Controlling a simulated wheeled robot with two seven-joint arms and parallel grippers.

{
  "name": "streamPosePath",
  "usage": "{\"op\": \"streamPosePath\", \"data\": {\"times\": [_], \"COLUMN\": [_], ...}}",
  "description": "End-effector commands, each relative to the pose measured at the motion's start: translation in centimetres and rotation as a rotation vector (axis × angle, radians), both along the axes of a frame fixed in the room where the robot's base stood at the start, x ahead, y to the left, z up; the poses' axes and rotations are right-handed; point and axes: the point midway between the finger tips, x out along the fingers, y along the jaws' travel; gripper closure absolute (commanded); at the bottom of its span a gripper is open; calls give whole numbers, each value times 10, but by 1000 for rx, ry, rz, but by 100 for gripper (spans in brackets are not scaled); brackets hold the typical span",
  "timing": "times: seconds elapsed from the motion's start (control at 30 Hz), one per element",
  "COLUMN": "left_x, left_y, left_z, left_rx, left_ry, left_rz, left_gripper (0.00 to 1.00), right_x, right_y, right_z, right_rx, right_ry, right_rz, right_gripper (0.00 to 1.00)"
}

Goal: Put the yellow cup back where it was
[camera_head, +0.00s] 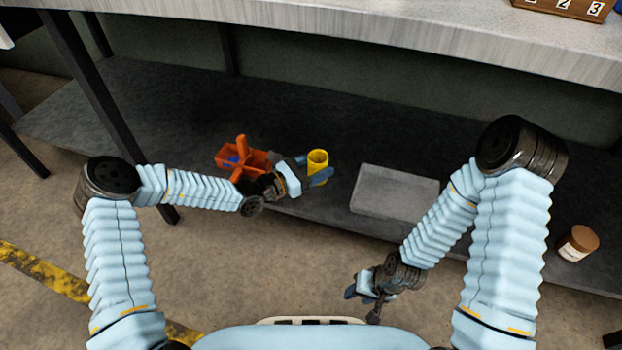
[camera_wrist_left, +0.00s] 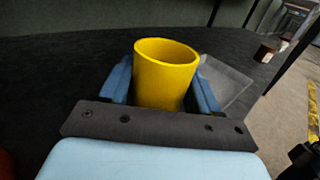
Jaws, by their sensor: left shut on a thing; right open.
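The yellow cup (camera_head: 318,161) is upright at the lower shelf, right of an orange-red container. My left gripper (camera_head: 317,172) is shut on it, with a blue finger on either side. In the left wrist view the yellow cup (camera_wrist_left: 163,80) stands between the two fingers of my left gripper (camera_wrist_left: 162,88), its open rim facing up. I cannot tell whether the cup's base touches the shelf. My right gripper (camera_head: 367,296) is open and empty, low in front of the shelf.
The orange-red container (camera_head: 232,154) with something blue inside is close to my left gripper. A grey flat box (camera_head: 395,191) lies right of the cup. A brown jar (camera_head: 578,243) stands far right on the dark shelf (camera_head: 130,120). The grey tabletop (camera_head: 340,30) overhangs it.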

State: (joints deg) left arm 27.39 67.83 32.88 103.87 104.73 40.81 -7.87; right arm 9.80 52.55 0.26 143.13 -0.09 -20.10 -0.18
Motion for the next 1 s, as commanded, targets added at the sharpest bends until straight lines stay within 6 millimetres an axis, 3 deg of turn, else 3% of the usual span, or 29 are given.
{"op": "streamPosePath", "data": {"times": [0.07,0.33,0.5,0.87,0.9,1.0], "left_x": [7,17,17,17,18,17], "left_y": [6,17,17,17,17,17], "left_z": [-12,-31,-58,-62,-62,-61], "left_rx": [0,0,-2,0,0,0], "left_ry": [-2,-2,0,-1,-2,-1], "left_rz": [0,1,-1,-1,-1,-1], "left_gripper": [100,100,100,100,33,18], "right_x": [0,0,-1,-1,-1,-1], "right_y": [0,1,2,2,2,2], "right_z": [-5,-10,-18,-18,-18,-18], "right_rx": [1,2,5,6,6,6], "right_ry": [1,2,4,4,4,4], "right_rz": [0,2,3,4,4,4], "right_gripper": [57,57,57,57,57,57]}}
